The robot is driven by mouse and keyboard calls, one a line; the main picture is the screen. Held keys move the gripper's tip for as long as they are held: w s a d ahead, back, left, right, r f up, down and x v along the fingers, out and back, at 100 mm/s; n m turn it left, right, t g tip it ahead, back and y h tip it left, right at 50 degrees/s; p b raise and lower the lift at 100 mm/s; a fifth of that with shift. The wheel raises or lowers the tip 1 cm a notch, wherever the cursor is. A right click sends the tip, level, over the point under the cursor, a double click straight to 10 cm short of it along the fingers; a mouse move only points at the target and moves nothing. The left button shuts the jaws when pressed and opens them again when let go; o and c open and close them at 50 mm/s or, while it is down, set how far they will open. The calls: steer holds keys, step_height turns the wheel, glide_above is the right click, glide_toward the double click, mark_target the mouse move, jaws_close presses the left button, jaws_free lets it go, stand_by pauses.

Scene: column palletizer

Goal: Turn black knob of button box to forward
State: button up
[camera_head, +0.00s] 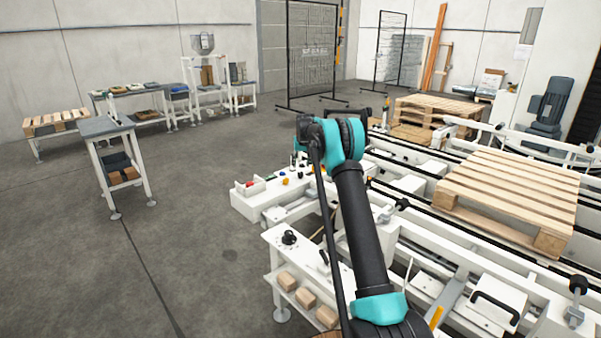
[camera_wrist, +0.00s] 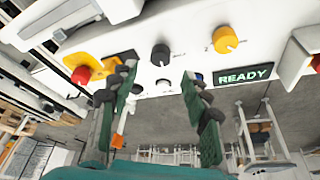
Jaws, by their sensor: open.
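In the wrist view, the white button box panel (camera_wrist: 190,45) fills the upper part. The black knob (camera_wrist: 160,55) sits on it near the middle, beside a yellow knob (camera_wrist: 224,38). My gripper (camera_wrist: 159,76) is open and empty, its two fingers spread on either side below the black knob, apart from it. The knob's small markings are too blurred to read. In the head view, a white box with coloured buttons (camera_head: 250,201) stands left of my arm. My arm hides part of it, and I cannot make out my gripper or the black knob there.
A red button on a yellow base (camera_wrist: 81,75) and a green READY display (camera_wrist: 244,75) flank the black knob. A blue button partly shows behind the right finger. A conveyor with a wooden pallet (camera_head: 510,192) stands right of my arm.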

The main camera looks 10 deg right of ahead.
mark_target(300, 173)
steer(key=x, duration=0.6)
jaws_close()
stand_by(0.3)
